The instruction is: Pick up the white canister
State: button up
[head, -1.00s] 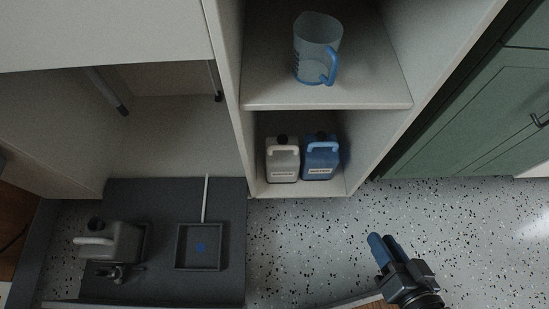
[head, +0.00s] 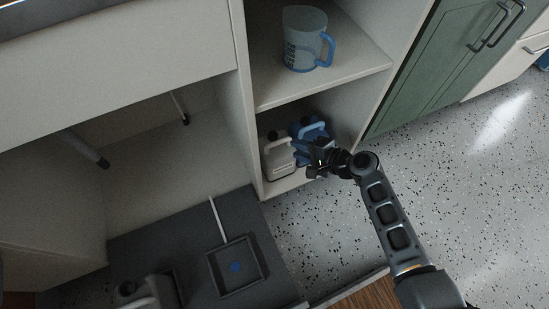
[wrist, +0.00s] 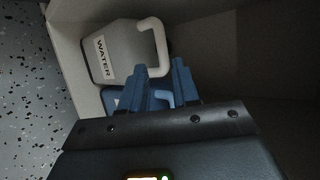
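The white canister (head: 280,157) stands upright in the low compartment of the cabinet, left of the blue canister (head: 305,129). In the wrist view the white canister (wrist: 117,57) shows a WATER label and a pale handle near my fingertips. My gripper (head: 312,152) is at the compartment's opening, in front of the blue canister and just right of the white one. In the wrist view my gripper (wrist: 160,72) has its two blue fingers apart, with a gap between them. Part of the blue canister (wrist: 110,97) shows behind the fingers, the rest hidden by them.
A clear jug with a blue handle (head: 304,40) stands on the shelf above (head: 340,78). The cabinet's side wall (head: 243,110) is close on the left. A dark mat (head: 190,237) with a square tray (head: 262,262) and a grey container (head: 150,292) lies lower left. Speckled floor is open at right.

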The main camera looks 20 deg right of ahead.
aim_at(283, 140)
jog(key=b+x, duration=0.1)
jog(key=x, duration=0.2)
jog(key=d+b+x, duration=0.1)
jog(key=b+x, duration=0.1)
jog(key=x, duration=0.1)
jog(key=shift+w+f, duration=0.2)
jog(key=shift+w, duration=0.1)
jog(key=shift+w+a+f, duration=0.25)
jog(key=shift+w, duration=0.2)
grip_shut()
dwell(0.8)
jog(key=shift+w+r, duration=0.15)
jog(key=shift+r, duration=0.1)
